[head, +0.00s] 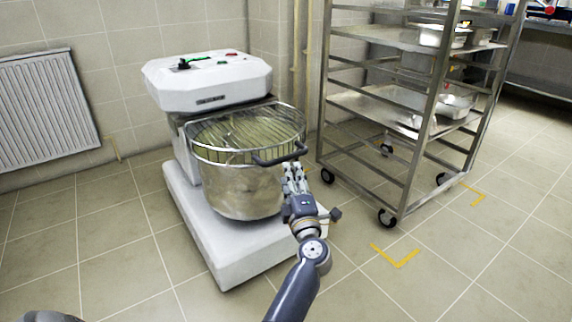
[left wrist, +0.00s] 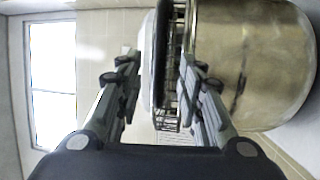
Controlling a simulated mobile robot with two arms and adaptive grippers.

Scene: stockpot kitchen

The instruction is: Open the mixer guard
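The mixer (head: 207,80) is a white machine with a steel bowl (head: 240,190) on a white base. Its wire guard (head: 245,130) lies down over the bowl top. A dark handle (head: 281,155) sticks out at the guard's front edge. My left gripper (head: 293,172) is just below the handle's right part in the head view. In the left wrist view my left gripper (left wrist: 158,80) is open, and the dark handle (left wrist: 160,50) shows between its fingers; I cannot tell if they touch it. The bowl (left wrist: 250,60) is beside the right finger there. My right gripper is not in view.
A steel wheeled rack (head: 411,110) with trays and pans stands close to the right of the mixer. A radiator (head: 48,108) is on the left wall. The tiled floor (head: 125,270) is clear left of and in front of the mixer.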

